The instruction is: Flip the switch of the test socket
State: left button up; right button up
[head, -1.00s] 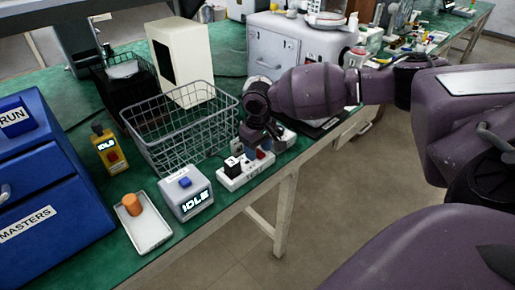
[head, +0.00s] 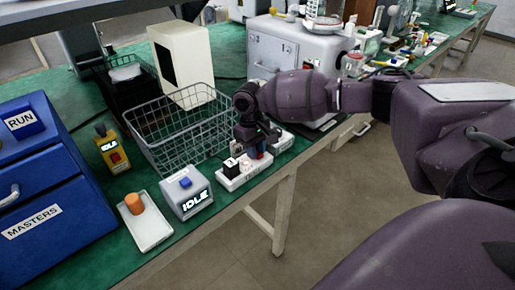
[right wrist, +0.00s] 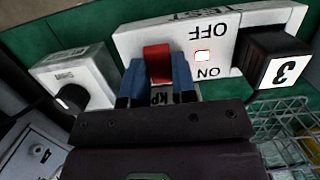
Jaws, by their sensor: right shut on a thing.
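The test socket (head: 240,176) is a white strip near the table's front edge in the head view. In the right wrist view the test socket (right wrist: 190,30) shows TEST, OFF and ON lettering, a small bright window (right wrist: 203,56) and a red switch (right wrist: 157,52). A black block marked 3 (right wrist: 275,60) sits on its right end. My right gripper (right wrist: 157,80) has its blue fingertips on both sides of the red switch and is shut on it. It also shows from above in the head view (head: 256,150). My left gripper is out of view.
A wire basket (head: 168,150) stands behind the socket. A grey box reading IDLE (head: 187,193) and a white tray (head: 150,229) with an orange cylinder (head: 133,203) lie left. A white box with a black knob (right wrist: 72,80) sits beside the socket in the wrist view.

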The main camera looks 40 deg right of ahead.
jog(key=o, duration=0.9)
jog(key=shift+r, duration=0.25)
jog(key=r, duration=0.3)
jog(key=w+r+p, duration=0.1)
jog(key=r, duration=0.6)
jog(key=shift+w+a+r+p, duration=0.1)
jog(key=shift+w+p, duration=0.3)
